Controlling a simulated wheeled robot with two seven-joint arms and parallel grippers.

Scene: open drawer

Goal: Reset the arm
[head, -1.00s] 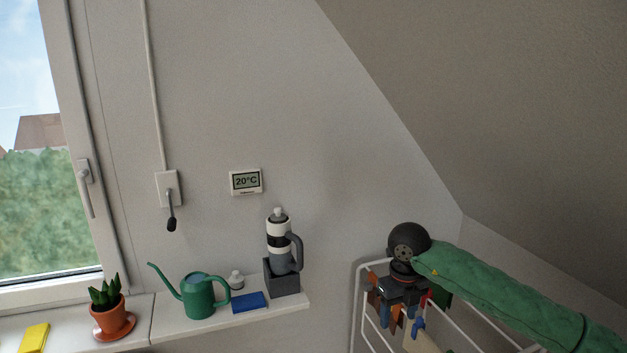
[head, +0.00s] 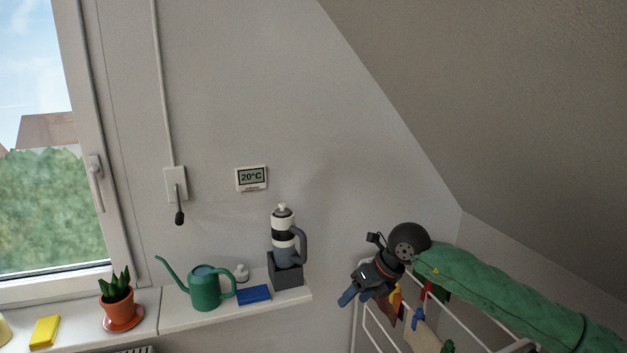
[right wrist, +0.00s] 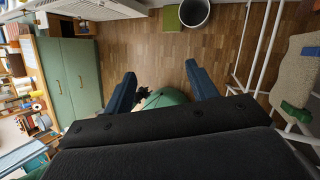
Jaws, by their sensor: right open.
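My right arm, in a green padded sleeve, comes in from the right in the head view. Its right gripper (head: 356,297) is at the lower middle right, beside the upper part of a white rack (head: 483,318). The blue fingers point down and to the left. In the right wrist view the right gripper (right wrist: 160,70) is open. Its two blue fingers stand wide apart with nothing between them, above a wooden floor (right wrist: 150,45). My left gripper is in neither view.
A shelf (head: 190,321) left of the gripper holds a green watering can (head: 206,289), a blue block (head: 254,294) and a bottle (head: 283,238) in a grey holder. Coloured pegs and cloth hang on the rack. The right wrist view shows a green cabinet (right wrist: 78,75) and a bin (right wrist: 194,12).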

